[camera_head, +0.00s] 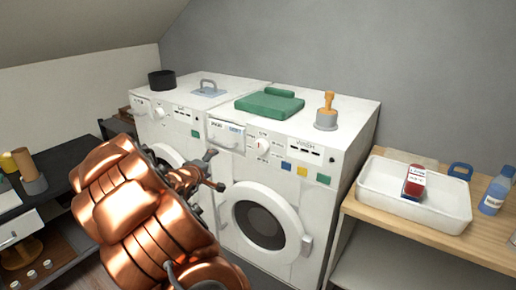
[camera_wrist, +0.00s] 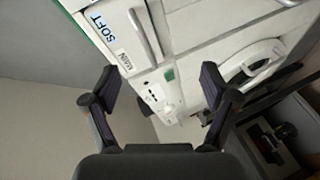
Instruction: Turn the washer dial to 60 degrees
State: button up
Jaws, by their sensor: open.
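Two white front-loading machines stand side by side in the head view. The right washer (camera_head: 315,165) has a white round dial (camera_head: 262,146) on its panel, between the detergent drawer (camera_head: 226,134) and a dark display. The dial's marks are too small to read. The left machine (camera_head: 150,128) has a similar knob (camera_head: 158,113). My gripper (camera_head: 215,171) is open and empty, in front of the right washer, left of and below its dial.
A wooden bench (camera_head: 420,228) at right holds a white tray (camera_head: 372,178) and a blue bottle (camera_head: 494,192). A dark desk (camera_head: 60,165) stands left.

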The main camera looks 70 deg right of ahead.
aim_at(259, 149)
jog(key=shift+s+d+r+g+h+p, duration=0.4)
jog(key=shift+s+d+g, duration=0.55)
jog(key=shift+s+d, duration=1.1)
jog(key=shift+s+d+r+g+h+p, duration=0.25)
jog(key=shift+s+d+g+h, duration=0.55)
jog(key=shift+s+d, duration=1.25)
jog(key=shift+s+d+r+g+h+p, duration=0.15)
jog(key=shift+s+d+g+h+p, duration=0.2)
jog(key=shift+s+d+g, duration=1.25)
jog(key=shift+s+d+f+t+p, duration=0.15)
jog(key=shift+s+d+t, duration=0.1)
jog(key=shift+d, duration=0.45)
jog(key=shift+s+d+r+t+p, duration=0.15)
jog(key=shift+s+d+t, duration=0.1)
jog(key=shift+d, duration=0.4)
jog(key=shift+f, duration=0.1)
jog(key=c, duration=1.2)
